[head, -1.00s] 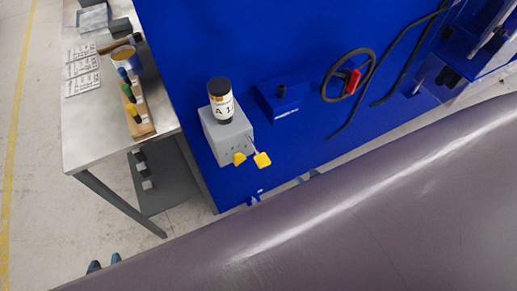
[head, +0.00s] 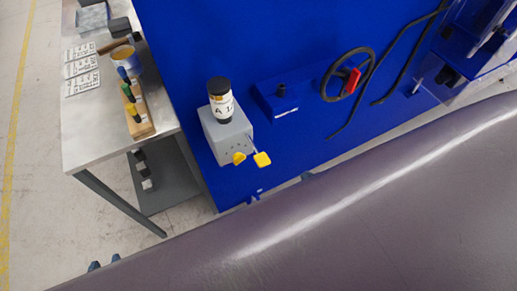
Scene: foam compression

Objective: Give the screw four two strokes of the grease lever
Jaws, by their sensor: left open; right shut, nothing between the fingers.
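A grey box (head: 233,140) on the blue machine carries a black-capped bottle (head: 221,101) with a white and orange label. The label seems to start with "A 1"; the rest is unclear. A thin lever with a yellow paddle (head: 262,159) sticks out of the box's front, and a second yellow tab (head: 239,158) sits just left of it.
The blue machine (head: 200,45) also holds a dark handwheel (head: 331,80) with a red handle (head: 354,81), a blue box (head: 280,98) with a black knob, and black hoses. A steel table (head: 85,137) with bottles in a wooden rack (head: 143,119) stands left.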

